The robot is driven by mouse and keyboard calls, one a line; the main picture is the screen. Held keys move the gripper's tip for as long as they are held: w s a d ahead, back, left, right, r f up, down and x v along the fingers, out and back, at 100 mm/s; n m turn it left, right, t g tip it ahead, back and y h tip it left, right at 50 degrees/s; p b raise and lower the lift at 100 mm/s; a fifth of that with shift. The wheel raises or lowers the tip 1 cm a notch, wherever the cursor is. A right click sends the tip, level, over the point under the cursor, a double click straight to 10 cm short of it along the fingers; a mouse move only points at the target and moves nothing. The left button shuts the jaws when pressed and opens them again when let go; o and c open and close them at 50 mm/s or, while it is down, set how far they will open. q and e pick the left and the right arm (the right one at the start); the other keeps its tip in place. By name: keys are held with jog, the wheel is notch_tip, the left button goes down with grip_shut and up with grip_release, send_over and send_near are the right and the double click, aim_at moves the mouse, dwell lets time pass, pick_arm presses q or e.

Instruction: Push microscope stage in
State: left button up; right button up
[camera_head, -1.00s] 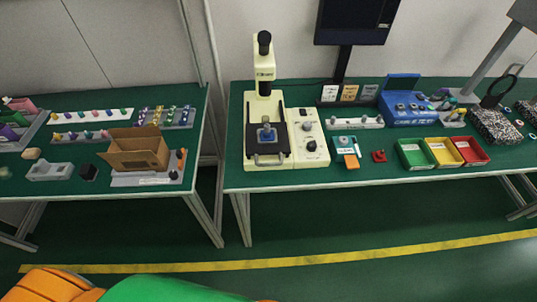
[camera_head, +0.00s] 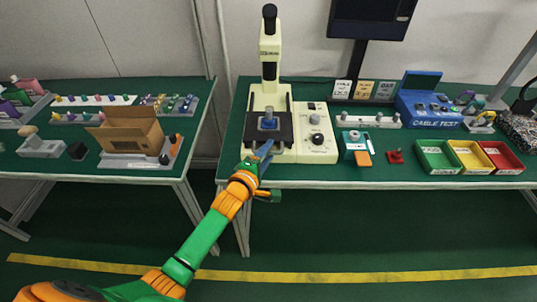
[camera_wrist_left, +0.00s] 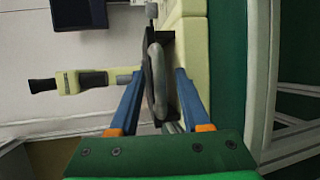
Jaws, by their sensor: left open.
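The cream microscope (camera_head: 270,88) stands near the left front corner of the right table. Its dark stage (camera_head: 284,133) carries a blue piece (camera_head: 269,120) and lies low at the front of the base. My left gripper (camera_head: 262,152) is at the stage's front edge, its blue fingers apart. In the left wrist view the grey handle loop (camera_wrist_left: 157,80) of the stage shows between the two open fingers (camera_wrist_left: 159,76), and I cannot tell whether they touch it. In the head view the gripper partly hides the handle. My right gripper is not in view.
A control box (camera_head: 316,135) with knobs adjoins the microscope on the right. Green (camera_head: 435,163), yellow and red bins stand farther right. A cardboard box (camera_head: 130,137) sits on the left table. A gap separates the tables. The floor in front is clear.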

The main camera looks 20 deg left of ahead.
pick_arm(q)
jog(key=shift+w+d, duration=0.1)
jog(key=shift+w, duration=0.05)
grip_shut()
dwell(1.4)
